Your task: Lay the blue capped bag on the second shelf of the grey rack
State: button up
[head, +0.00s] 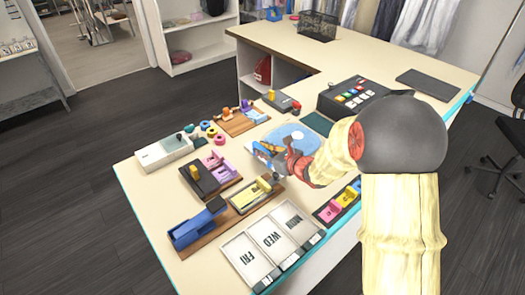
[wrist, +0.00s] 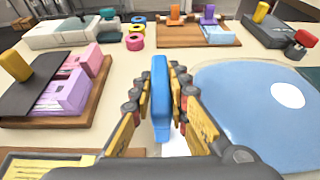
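The blue capped bag (wrist: 160,98) shows in the wrist view as a narrow, upright blue shape between the fingers of my gripper (wrist: 161,85). A small white area shows below it; I cannot tell if that is part of it. The fingers press in on it from both sides. In the head view my gripper (head: 272,158) is over the middle of the table, beside a light blue flat piece with a white oval, and blue shows at the fingers. A grey rack (head: 32,72) stands at the far left in the head view, partly cut off; its second shelf is hard to make out.
The pale table (head: 150,205) carries several wooden trays with coloured blocks, a white box (head: 163,152), day-labelled panels (head: 270,240) and a black button box (head: 350,95). A black wire basket (head: 318,25) stands at the back. Dark floor lies open between table and rack.

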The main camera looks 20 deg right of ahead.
jog(key=o, duration=0.5)
jog(key=shift+c, duration=0.2)
jog(key=shift+r, duration=0.15)
